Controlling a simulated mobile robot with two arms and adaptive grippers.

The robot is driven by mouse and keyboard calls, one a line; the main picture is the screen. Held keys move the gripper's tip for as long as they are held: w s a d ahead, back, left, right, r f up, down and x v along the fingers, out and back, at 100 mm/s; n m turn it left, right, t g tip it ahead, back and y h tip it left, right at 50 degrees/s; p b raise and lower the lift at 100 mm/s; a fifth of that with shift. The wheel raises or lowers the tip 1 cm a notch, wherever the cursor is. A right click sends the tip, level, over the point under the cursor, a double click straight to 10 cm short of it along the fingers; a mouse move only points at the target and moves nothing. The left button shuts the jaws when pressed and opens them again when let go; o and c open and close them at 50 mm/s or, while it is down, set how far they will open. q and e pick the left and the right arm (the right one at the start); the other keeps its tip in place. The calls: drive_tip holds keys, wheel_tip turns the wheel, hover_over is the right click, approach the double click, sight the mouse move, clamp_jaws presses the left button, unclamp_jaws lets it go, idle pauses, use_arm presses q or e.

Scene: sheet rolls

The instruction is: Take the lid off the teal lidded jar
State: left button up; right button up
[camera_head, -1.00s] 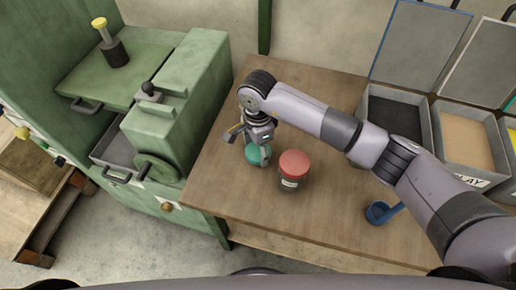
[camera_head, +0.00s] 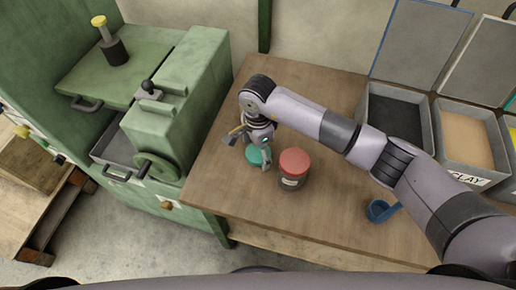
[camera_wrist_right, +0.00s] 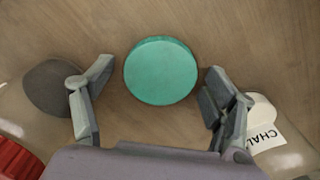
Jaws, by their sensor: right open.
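The teal lid (camera_head: 254,157) shows in the head view below my right gripper (camera_head: 256,152), partly hidden by it. In the right wrist view the teal lid (camera_wrist_right: 160,71) is a round disc seen from straight above. The jar body under it is hidden. My right gripper (camera_wrist_right: 158,92) is open, with one finger on each side of the lid and a gap to both. My left gripper is in neither view.
A jar with a red lid (camera_head: 294,162) stands close to the right of my gripper. In the wrist view, a clear jar with a partly cut-off label (camera_wrist_right: 266,138) is beside a finger. A blue scoop (camera_head: 379,210) and grey bins (camera_head: 398,122) are farther right. A green machine (camera_head: 178,110) is left.

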sight(258, 152)
drive_tip(key=shift+r+p, duration=0.2)
drive_tip(key=shift+p, duration=0.1)
wheel_tip(258, 152, up, 12)
drive_tip(key=b, duration=0.3)
drive_tip(key=shift+f, duration=0.1)
